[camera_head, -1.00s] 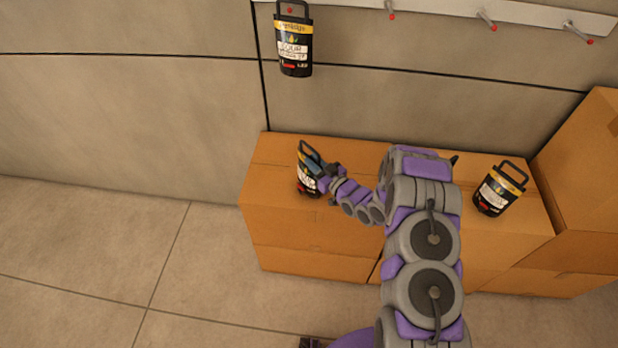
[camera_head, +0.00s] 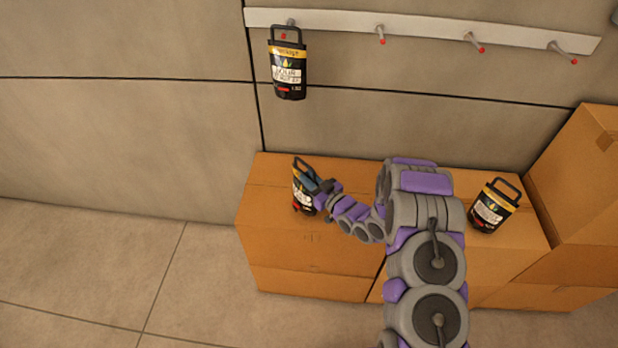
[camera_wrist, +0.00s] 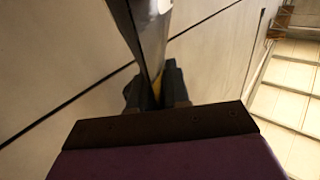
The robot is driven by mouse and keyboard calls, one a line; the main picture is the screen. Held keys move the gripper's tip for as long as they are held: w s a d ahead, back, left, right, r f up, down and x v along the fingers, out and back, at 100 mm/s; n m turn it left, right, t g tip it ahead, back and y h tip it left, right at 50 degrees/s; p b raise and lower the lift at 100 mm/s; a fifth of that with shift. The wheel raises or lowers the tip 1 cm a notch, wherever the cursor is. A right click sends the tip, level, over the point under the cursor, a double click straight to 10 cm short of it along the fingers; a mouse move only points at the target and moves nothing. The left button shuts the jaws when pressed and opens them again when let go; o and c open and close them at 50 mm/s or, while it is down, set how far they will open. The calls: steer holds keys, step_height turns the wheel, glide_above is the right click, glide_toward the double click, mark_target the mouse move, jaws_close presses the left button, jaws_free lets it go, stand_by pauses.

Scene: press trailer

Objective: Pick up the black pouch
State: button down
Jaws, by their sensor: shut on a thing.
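A black pouch (camera_head: 302,198) with a white label and a looped handle is at the left box, upright and slightly tilted. My gripper (camera_head: 318,192) is shut on it from the right side. In the wrist view the dark pouch (camera_wrist: 150,35) stands between my gripper's fingers (camera_wrist: 157,90), seen edge-on. The fingers hide part of its label. Whether its bottom touches the box top cannot be told. A second black pouch (camera_head: 494,206) stands on the right box. A third black pouch (camera_head: 287,68) hangs on the wall from a peg.
A white peg rail (camera_head: 420,28) with several red-tipped pegs runs along the wall. Cardboard boxes (camera_head: 310,262) stand against the wall, with a taller box (camera_head: 590,190) at the right. The floor (camera_head: 80,260) at the left is clear.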

steer(key=s+d+r+p, duration=0.1)
steer(key=s, duration=1.3)
steer(key=shift+s+d+r+p, duration=0.15)
steer(key=shift+s+r+p, duration=0.15)
steer(key=shift+s+p, duration=0.05)
steer(key=shift+r, duration=0.15)
